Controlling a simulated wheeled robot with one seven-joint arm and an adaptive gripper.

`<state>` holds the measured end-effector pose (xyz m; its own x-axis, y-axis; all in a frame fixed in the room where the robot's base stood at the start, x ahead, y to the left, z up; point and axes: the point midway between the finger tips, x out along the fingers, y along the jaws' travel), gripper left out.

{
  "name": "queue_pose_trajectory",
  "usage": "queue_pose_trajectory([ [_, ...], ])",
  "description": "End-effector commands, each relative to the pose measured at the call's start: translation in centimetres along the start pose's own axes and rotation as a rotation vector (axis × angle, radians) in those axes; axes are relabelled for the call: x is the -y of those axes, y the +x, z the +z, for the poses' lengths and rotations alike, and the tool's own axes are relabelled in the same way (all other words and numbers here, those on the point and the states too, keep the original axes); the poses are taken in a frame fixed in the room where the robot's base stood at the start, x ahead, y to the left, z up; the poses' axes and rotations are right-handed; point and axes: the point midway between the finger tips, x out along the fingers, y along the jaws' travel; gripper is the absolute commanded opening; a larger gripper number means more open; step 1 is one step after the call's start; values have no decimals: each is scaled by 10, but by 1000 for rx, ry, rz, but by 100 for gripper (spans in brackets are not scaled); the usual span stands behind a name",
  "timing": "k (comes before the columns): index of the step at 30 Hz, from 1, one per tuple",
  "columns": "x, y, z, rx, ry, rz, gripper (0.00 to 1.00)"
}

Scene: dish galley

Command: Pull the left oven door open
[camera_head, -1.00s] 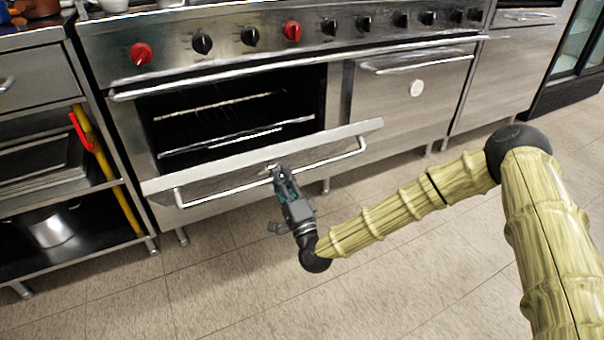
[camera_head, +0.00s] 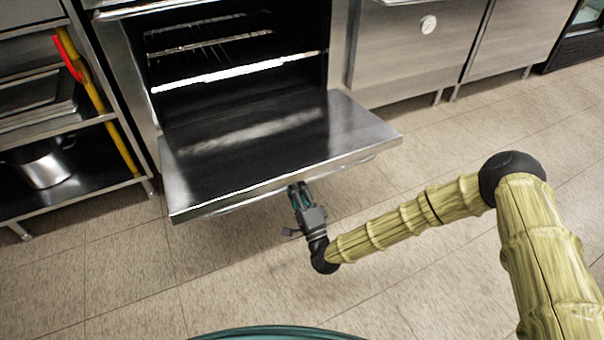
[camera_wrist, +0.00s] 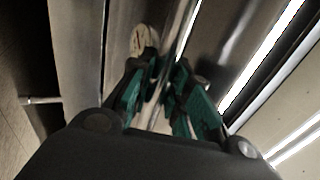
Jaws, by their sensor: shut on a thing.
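The left oven door (camera_head: 262,150) is swung down and lies close to level, with its inner face up. The oven cavity (camera_head: 215,55) behind it is open and shows its wire racks. My gripper (camera_head: 298,190) is below the door's front edge in the head view, and its fingertips are partly hidden by the door. In the wrist view my gripper (camera_wrist: 160,85) is shut around the bright bar of the door handle (camera_wrist: 184,42). In the head view the handle is mostly hidden under the door.
The right oven door (camera_head: 410,50) is closed. A shelf rack with a pot (camera_head: 45,165) and a yellow-handled tool (camera_head: 105,115) stands at the left. The tiled floor (camera_head: 160,275) in front of the oven is clear.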

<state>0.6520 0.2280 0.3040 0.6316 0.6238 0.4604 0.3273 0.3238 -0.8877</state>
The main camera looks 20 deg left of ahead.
Motion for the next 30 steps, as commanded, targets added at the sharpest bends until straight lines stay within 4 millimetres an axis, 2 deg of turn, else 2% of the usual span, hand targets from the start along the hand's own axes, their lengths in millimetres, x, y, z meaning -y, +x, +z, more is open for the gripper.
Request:
queue_pose_trajectory([
  [6, -14, -3, 2, 3, 0, -3, 0],
  [19, -15, -4, 2, 3, 1, -4, 0],
  [20, -15, -4, 2, 3, 1, -4, 20],
  [23, -15, -5, 2, 2, 1, -4, 38],
  [24, -15, -5, 1, 1, 1, -4, 41],
  [30, -15, -7, -1, -1, -1, -3, 41],
])
